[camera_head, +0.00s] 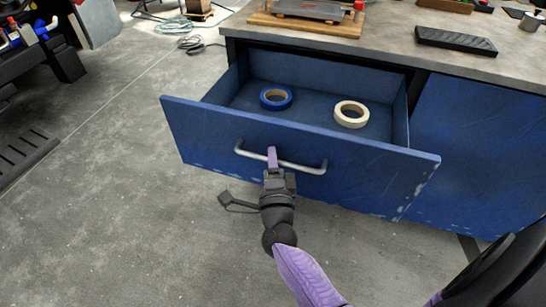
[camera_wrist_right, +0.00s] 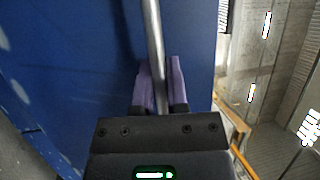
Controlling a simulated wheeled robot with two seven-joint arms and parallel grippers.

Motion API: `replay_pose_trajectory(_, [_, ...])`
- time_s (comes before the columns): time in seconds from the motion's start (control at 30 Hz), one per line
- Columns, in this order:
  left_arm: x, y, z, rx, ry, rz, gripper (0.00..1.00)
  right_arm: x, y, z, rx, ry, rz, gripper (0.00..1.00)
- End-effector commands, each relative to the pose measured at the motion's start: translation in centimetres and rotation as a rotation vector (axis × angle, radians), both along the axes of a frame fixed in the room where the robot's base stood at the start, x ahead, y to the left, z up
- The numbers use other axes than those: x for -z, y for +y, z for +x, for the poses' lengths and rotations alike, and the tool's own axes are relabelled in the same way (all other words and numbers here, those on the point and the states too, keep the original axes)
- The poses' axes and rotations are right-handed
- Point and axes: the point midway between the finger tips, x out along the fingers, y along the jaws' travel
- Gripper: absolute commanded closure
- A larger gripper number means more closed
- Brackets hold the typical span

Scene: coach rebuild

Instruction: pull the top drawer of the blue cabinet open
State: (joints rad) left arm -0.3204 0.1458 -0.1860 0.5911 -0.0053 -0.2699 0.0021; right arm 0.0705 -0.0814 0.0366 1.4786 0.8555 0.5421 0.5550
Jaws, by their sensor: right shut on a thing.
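The blue cabinet (camera_head: 480,150) stands at the right in the head view. Its top drawer (camera_head: 300,165) is pulled well out, showing its inside. A metal bar handle (camera_head: 305,168) runs across the drawer front. My right gripper (camera_head: 272,158) is at the handle's middle, with its purple fingers around the bar. In the right wrist view the handle (camera_wrist_right: 154,40) passes between the purple fingers (camera_wrist_right: 160,82), which are shut on it. The blue drawer front (camera_wrist_right: 70,80) fills the left of that view. My left gripper is not in view.
A blue tape roll (camera_head: 263,98) and a cream tape roll (camera_head: 340,118) lie in the drawer. The worktop (camera_head: 385,40) holds a wooden board (camera_head: 270,20) and a black tray (camera_head: 455,41). The concrete floor (camera_head: 110,180) left of the drawer is clear.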

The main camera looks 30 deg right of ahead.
Motion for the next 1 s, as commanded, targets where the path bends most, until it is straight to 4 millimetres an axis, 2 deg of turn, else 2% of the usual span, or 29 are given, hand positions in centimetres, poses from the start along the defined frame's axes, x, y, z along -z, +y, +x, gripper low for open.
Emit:
replay_pose_trajectory(0.03, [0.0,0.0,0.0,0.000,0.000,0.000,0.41,0.1,0.0,0.0,-0.001,0.003,0.001,1.00])
replay_pose_trajectory(0.07, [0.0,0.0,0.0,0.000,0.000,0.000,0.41,0.1,0.0,0.0,-0.001,0.003,0.001,0.81])
replay_pose_trajectory(0.2, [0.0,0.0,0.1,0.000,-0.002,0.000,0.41,0.1,0.0,0.0,-0.001,0.002,0.001,0.51])
replay_pose_trajectory(0.23, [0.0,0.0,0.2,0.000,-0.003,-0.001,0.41,0.1,0.0,0.0,0.000,0.002,0.001,0.47])
replay_pose_trajectory(0.47, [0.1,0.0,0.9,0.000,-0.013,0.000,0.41,0.0,0.0,0.0,0.000,0.001,0.000,0.47])
replay_pose_trajectory(0.57, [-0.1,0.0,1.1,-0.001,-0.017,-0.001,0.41,0.1,0.3,-0.7,-0.001,0.003,0.000,0.47])
replay_pose_trajectory(0.83, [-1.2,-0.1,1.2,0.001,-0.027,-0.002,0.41,1.2,3.2,-6.5,-0.001,0.005,0.002,0.47])
replay_pose_trajectory(1.0, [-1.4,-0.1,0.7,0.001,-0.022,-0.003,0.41,1.7,4.2,-8.5,0.000,0.002,0.001,0.47])
